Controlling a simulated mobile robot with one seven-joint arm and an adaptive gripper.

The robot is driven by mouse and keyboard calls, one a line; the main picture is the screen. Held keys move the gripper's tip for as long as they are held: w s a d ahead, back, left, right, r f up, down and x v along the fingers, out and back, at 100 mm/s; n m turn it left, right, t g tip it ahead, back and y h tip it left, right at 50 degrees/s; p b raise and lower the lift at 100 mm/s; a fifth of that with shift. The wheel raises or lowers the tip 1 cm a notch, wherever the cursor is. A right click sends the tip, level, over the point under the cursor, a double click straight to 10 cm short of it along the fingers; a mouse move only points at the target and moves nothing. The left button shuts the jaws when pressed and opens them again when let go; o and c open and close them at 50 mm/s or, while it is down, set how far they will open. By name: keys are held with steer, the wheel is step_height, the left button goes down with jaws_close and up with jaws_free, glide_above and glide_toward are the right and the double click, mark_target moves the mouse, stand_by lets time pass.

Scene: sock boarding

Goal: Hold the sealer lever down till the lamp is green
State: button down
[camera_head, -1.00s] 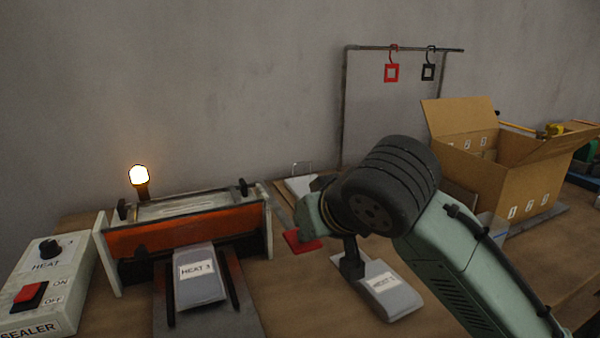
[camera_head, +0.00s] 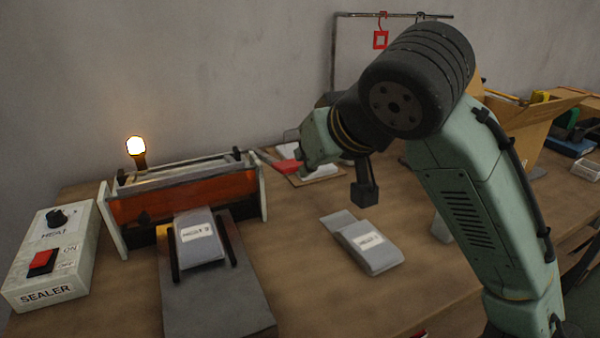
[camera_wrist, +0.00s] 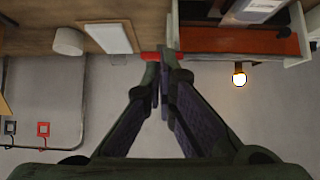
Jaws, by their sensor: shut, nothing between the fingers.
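The sealer (camera_head: 185,200) has an orange-brown front and stands at the left of the bench. Its lamp (camera_head: 136,147) glows yellow-white, not green, and also shows in the wrist view (camera_wrist: 239,79). The lever's red end (camera_head: 287,166) sticks out at the sealer's right side, at about the height of its top. My gripper (camera_wrist: 163,58) is shut and empty, with its fingertips at the red end (camera_wrist: 149,56), which they partly cover. I cannot tell whether they touch. A grey pouch with a printed label (camera_head: 199,236) lies at the sealer's front.
A control box (camera_head: 50,255) with a red switch and a knob stands left of the sealer. Another grey pouch (camera_head: 368,243) lies on the bench below my arm. A cardboard box (camera_head: 545,125) is behind my arm. Tags hang on a rack (camera_head: 395,15). The front middle is clear.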

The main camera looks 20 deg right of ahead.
steer(key=v, duration=0.4)
steer(key=shift+w+r, duration=0.15)
steer(key=shift+r, duration=0.05)
steer(key=shift+f, duration=0.1)
stand_by(0.5)
